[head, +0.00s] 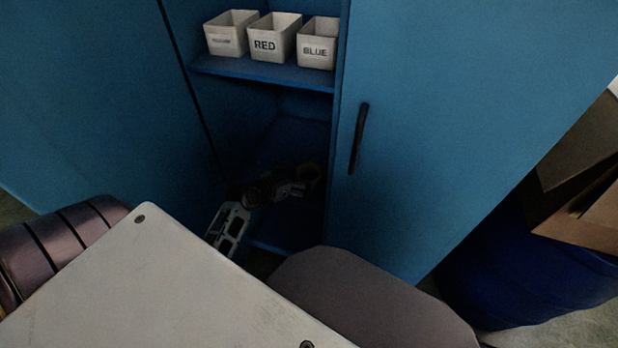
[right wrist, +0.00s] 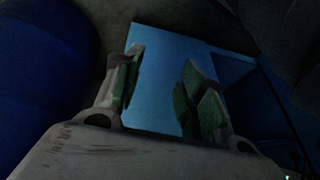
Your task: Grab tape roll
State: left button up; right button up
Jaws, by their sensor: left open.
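A dim round shape that looks like the tape roll (head: 312,172) is in the dark lower compartment of the blue cabinet (head: 430,120) in the head view. My left gripper (head: 299,186) reaches into that compartment and is open, with its fingertips close to the roll. Shadow hides whether they touch it or reach around it. My right gripper (right wrist: 163,62) shows in the right wrist view, with its green-padded fingers apart and nothing between them. The tape roll cannot be made out in the right wrist view.
On the shelf above stand three white bins; two read RED (head: 265,45) and BLUE (head: 318,52). A black handle (head: 358,138) is on the cabinet front right of the opening. A blue barrel (head: 530,265) and cardboard boxes (head: 580,190) stand at the right.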

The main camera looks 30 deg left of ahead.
aim_at(316, 170)
pick_arm(q)
jog(key=shift+w+f, duration=0.15)
jog(key=shift+w, duration=0.2)
pick_arm(e)
jog(key=shift+f, duration=0.4)
jog(key=shift+s, duration=0.1)
pick_arm(q)
jog(key=shift+w+d+f, duration=0.1)
pick_arm(e)
jog(key=shift+a, duration=0.1)
pick_arm(q)
jog(key=shift+b+x, duration=0.55)
jog(key=shift+x, duration=0.25)
jog(key=shift+b+x, duration=0.4)
jog(key=shift+x, duration=0.5)
jog(key=shift+w+f, duration=0.1)
jog(key=shift+w, duration=0.25)
jog(key=shift+w+d+f, duration=0.1)
jog(key=shift+w+d, duration=0.05)
jog(key=shift+w, duration=0.2)
pick_arm(e)
jog(key=shift+t+y, duration=0.4)
jog(key=shift+t, duration=0.1)
jog(key=f, duration=0.3)
jog(key=a+f, duration=0.1)
jog(key=shift+w+a+f, duration=0.1)
jog(key=shift+w+f, duration=0.15)
jog(key=shift+w, duration=0.1)
